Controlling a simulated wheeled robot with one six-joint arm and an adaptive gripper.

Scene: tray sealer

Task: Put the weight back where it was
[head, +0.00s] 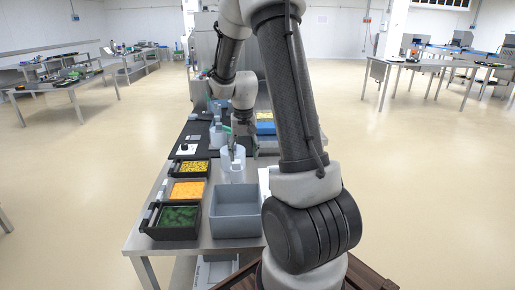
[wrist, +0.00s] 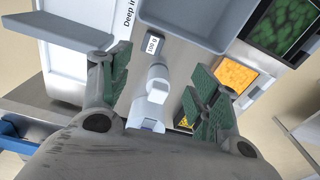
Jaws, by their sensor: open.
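My gripper (wrist: 155,92) is open, its green-padded fingers spread wide. In the head view my gripper (head: 240,147) is over the far part of the metal table. Between the fingers in the wrist view is a pale grey stepped, rounded object (wrist: 155,88); I cannot tell whether the fingers touch it. Just beyond it, beside the grey bin, is a small dark block with a white label (wrist: 148,47). I cannot tell for sure which of these is the weight. A pale cylindrical shape (head: 232,168) shows below my gripper in the head view.
A grey empty bin (head: 237,224) stands at the table's near edge. Bins of green (head: 178,216), orange (head: 187,190) and yellow food (head: 194,168) line the left side. A white labelled tray (wrist: 70,60) lies left in the wrist view. A dark mat (head: 185,140) lies farther back.

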